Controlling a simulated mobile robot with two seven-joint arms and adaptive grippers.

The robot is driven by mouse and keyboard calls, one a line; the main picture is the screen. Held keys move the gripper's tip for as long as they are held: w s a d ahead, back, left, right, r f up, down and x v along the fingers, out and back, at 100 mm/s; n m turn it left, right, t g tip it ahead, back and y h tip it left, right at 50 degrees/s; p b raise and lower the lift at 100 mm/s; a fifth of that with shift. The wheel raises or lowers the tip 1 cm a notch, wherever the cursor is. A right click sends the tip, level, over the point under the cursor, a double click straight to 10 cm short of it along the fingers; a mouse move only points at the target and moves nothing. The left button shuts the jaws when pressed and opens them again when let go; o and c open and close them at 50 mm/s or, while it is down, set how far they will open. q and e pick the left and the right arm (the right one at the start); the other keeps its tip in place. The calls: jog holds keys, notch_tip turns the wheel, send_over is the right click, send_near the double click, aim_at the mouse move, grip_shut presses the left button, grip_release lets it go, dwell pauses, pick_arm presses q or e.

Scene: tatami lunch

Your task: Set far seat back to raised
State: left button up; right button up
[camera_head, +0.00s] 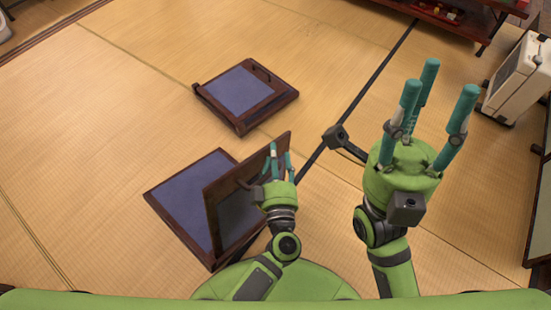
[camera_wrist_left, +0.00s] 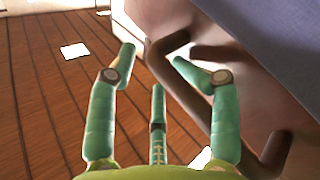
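The far seat (camera_head: 238,92) has a dark wooden frame and a blue top. It lies low on the mat with no panel standing up; a dark handle-like bar (camera_head: 262,70) shows at its far right. The near seat (camera_head: 180,195) has a dark back panel (camera_head: 238,205) standing up and leaning. My left gripper (camera_head: 279,160) is beside that panel's right end, fingers spread. In the left wrist view, its fingers (camera_wrist_left: 155,70) are apart near a curved brown handle (camera_wrist_left: 222,115) on a panel; contact is unclear. My right gripper (camera_head: 436,95) is raised, open and empty, to the right.
Tatami flooring (camera_head: 100,120) is clear to the left and beyond the seats. A dark mat border runs to the right of the seats. A white box-like appliance (camera_head: 518,78) stands at the right, and a low dark shelf (camera_head: 435,15) at the back right.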

pick_arm(q)
jog(key=shift+d+r, duration=0.1)
jog(key=shift+r, duration=0.15)
jog(key=shift+c, duration=0.3)
jog(key=shift+w+r, duration=0.1)
grip_shut()
jog(key=s+m+t+h, duration=0.1)
jog(key=s+m+h, duration=0.2)
jog(key=s, duration=0.5)
jog(key=shift+s+a+f+t+h, duration=0.2)
jog(key=shift+s+f+t+h, duration=0.15)
jog(key=shift+h, duration=0.55)
jog(key=shift+w+r, duration=0.1)
jog(key=shift+o, duration=0.3)
grip_release()
